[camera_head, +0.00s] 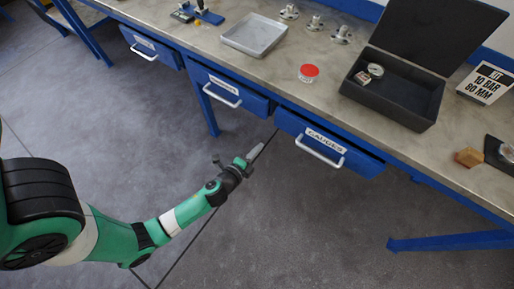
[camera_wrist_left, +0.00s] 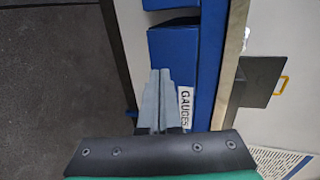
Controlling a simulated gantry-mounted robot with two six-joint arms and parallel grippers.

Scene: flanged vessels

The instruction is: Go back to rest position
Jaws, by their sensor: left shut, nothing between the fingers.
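My left gripper (camera_head: 255,153) is at the end of my green arm, which comes in from the left in the head view. It hangs in front of the workbench (camera_head: 262,72), below the level of the bench top and over the grey floor. Its two fingers are together and hold nothing. In the left wrist view the shut fingers (camera_wrist_left: 158,100) point at the blue bench front, beside the drawer label reading GAUGES (camera_wrist_left: 186,108). My right gripper is in neither view.
Blue drawers, including the GAUGES drawer (camera_head: 328,143), have protruding handles. The floor is clear.

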